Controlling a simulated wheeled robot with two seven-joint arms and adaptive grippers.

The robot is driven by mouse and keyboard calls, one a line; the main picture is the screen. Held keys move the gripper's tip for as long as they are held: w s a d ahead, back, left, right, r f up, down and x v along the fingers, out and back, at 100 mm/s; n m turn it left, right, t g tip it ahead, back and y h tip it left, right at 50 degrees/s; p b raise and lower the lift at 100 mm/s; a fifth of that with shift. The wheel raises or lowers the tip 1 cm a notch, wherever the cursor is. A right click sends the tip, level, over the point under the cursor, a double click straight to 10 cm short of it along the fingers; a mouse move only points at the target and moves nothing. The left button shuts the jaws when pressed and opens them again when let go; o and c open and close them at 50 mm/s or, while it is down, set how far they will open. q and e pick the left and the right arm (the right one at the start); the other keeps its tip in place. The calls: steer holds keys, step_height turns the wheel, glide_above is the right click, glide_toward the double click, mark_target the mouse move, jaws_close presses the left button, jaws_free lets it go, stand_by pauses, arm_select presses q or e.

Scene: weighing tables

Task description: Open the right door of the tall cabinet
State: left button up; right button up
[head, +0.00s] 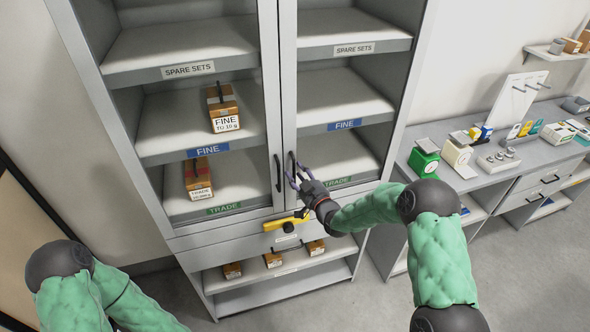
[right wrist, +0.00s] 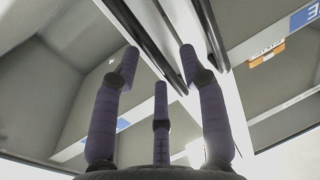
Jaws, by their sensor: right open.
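The tall grey cabinet (head: 155,75) stands ahead with its two glass-fronted doors shut. The right door (head: 289,70) has a dark vertical bar handle (head: 291,163) by the centre seam, and the left door's handle (head: 278,174) is close beside it. My right gripper (head: 299,182) is open at the lower end of the right handle. In the right wrist view, the right door's handle (right wrist: 142,37) runs down between the spread fingers (right wrist: 158,70). I cannot tell whether they touch it. The left door's handle (right wrist: 211,32) is beyond the right-hand finger. My left gripper is out of view.
A yellow object (head: 287,221) is at the cabinet front just below the doors. Boxes stand on shelves inside, and small boxes (head: 273,260) on the low open shelf. A side bench (head: 490,180) with scales stands to the right. Grey floor is clear in front.

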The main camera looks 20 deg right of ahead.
steer(key=shift+x, duration=0.9)
jaws_close()
steer(key=shift+s, duration=0.1)
